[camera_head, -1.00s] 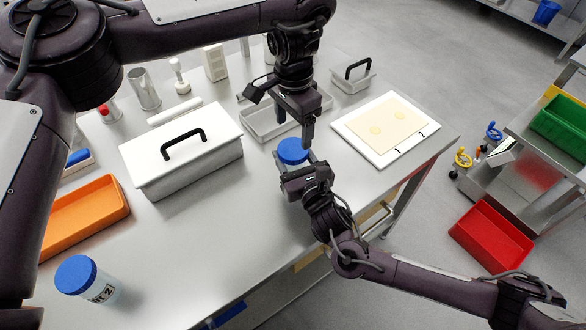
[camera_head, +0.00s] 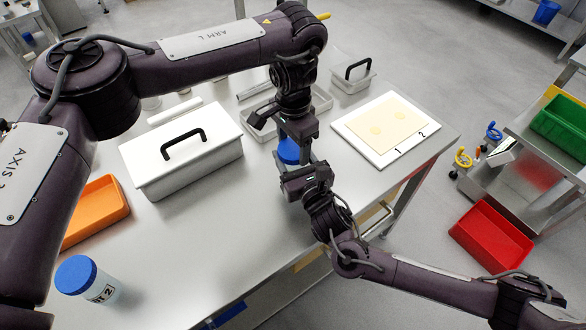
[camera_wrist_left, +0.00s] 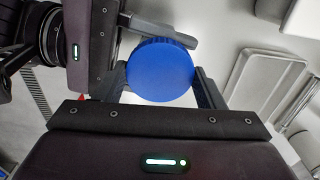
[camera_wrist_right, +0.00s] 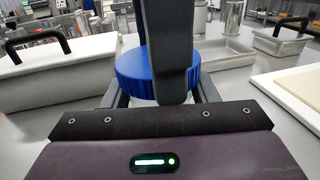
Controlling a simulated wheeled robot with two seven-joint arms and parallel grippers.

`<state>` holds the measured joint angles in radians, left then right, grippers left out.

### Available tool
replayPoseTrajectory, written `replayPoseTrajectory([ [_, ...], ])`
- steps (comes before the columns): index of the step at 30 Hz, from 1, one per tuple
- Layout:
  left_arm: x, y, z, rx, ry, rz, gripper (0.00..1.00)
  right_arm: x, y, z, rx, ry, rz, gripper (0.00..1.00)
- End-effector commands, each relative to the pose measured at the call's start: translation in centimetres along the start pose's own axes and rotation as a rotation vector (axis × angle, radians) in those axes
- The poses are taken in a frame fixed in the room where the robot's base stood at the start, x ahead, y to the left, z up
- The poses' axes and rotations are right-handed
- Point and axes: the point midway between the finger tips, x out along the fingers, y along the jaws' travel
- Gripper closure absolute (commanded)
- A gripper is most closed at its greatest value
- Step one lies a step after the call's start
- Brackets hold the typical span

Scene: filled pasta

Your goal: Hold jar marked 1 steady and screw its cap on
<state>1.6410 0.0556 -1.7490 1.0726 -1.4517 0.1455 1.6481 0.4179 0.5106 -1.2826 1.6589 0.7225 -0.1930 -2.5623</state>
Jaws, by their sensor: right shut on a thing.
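A blue cap (camera_head: 288,152) sits between my two grippers near the middle of the table. It also shows in the left wrist view (camera_wrist_left: 160,70) and the right wrist view (camera_wrist_right: 132,74). My right gripper (camera_head: 292,170) is shut on the jar below the cap. The jar body is mostly hidden and its number does not show. My left gripper (camera_head: 300,148) points down from above, its open fingers on either side of the cap. One finger passes in front of the cap in the right wrist view. Small gaps beside the cap are hard to judge.
A jar marked 2 (camera_head: 100,290) with a blue cap stands at front left, beside an orange tray (camera_head: 97,215). A white lidded box (camera_head: 190,165) stands left of the grippers. A white board (camera_head: 372,150) marked 1 and 2 lies right.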

Motion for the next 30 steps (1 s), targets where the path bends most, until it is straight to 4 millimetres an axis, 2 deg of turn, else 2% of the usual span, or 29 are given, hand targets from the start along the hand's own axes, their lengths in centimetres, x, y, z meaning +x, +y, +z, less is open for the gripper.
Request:
replayPoseTrajectory([
  [6, -0.01, 0.01, 0.00, 0.046, 0.000, 0.000, 0.64, -0.01, -0.01, -0.02, 0.000, 0.001, 0.000, 1.00],
  [13, 0.02, 0.02, 0.02, 0.396, 0.000, 0.001, 0.64, -0.01, -0.02, -0.03, 0.000, 0.001, 0.000, 1.00],
  [17, 0.03, 0.02, 0.03, 0.535, -0.001, 0.001, 0.64, -0.01, -0.02, -0.03, 0.000, 0.001, 0.000, 1.00],
  [27, 0.04, 0.02, 0.04, 0.570, -0.001, 0.001, 0.64, 0.00, -0.03, -0.03, 0.000, 0.001, -0.001, 1.00],
  [28, 0.04, 0.02, 0.04, 0.569, -0.001, 0.001, 0.33, 0.00, -0.03, -0.03, 0.000, 0.001, -0.001, 1.00],
  [30, 0.04, 0.02, 0.04, 0.569, -0.001, 0.001, 0.24, -0.01, -0.04, -0.03, 0.000, 0.001, -0.001, 1.00],
])
